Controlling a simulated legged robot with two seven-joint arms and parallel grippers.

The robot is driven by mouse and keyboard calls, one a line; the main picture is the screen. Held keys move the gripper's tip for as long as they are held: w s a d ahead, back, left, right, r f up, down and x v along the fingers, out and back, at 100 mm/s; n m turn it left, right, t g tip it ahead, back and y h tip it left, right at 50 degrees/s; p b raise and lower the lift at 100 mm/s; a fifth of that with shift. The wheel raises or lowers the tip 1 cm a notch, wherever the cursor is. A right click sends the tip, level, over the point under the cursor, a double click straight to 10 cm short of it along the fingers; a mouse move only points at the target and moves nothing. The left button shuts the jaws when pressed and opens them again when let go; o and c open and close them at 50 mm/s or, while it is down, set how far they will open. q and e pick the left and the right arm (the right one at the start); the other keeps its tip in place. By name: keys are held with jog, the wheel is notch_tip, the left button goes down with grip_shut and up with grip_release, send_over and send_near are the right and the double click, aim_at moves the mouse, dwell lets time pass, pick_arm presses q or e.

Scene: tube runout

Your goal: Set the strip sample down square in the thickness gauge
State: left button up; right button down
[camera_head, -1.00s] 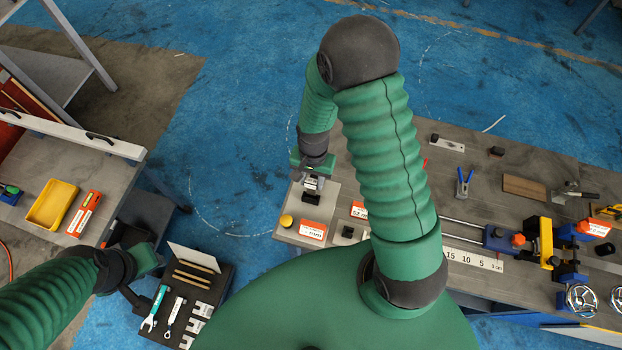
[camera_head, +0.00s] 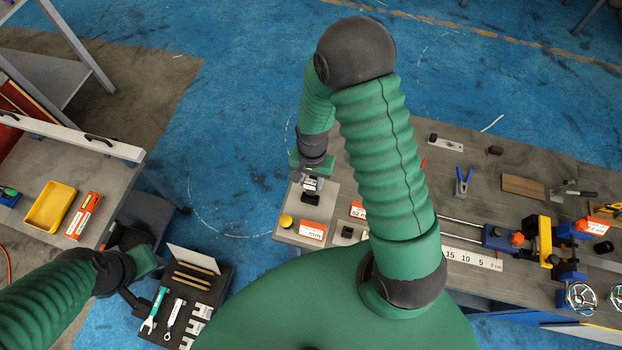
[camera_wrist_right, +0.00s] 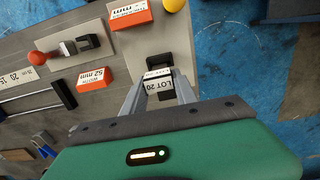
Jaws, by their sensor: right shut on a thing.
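My right gripper (camera_head: 313,184) points down over a pale grey plate (camera_head: 325,208) at the near left corner of the long table. In the wrist view its two fingers (camera_wrist_right: 160,98) are shut on the strip sample (camera_wrist_right: 159,86), a small white piece marked "LOT 20" with a dark edge. A black block (camera_wrist_right: 159,62), apparently part of the thickness gauge, is right at the sample's far edge. I cannot tell whether they touch. An orange "mm" label block (camera_head: 313,230) and a yellow button (camera_head: 286,221) are beside it. My left gripper (camera_head: 145,260) hangs near a tool tray, its fingers unclear.
A second black fixture (camera_wrist_right: 88,43) with a red knob (camera_wrist_right: 37,58) and an orange "52 mm" block (camera_wrist_right: 95,79) stand close by. A ruler (camera_head: 472,259) and a blue-and-yellow clamp device (camera_head: 540,240) lie further right. The tool tray (camera_head: 225,290) is at lower left.

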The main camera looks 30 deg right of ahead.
jog(key=shift+f+b, duration=1.45)
jog(key=shift+f, duration=0.8)
jog(key=c, duration=0.9)
grip_release()
jog(key=shift+r, duration=0.1)
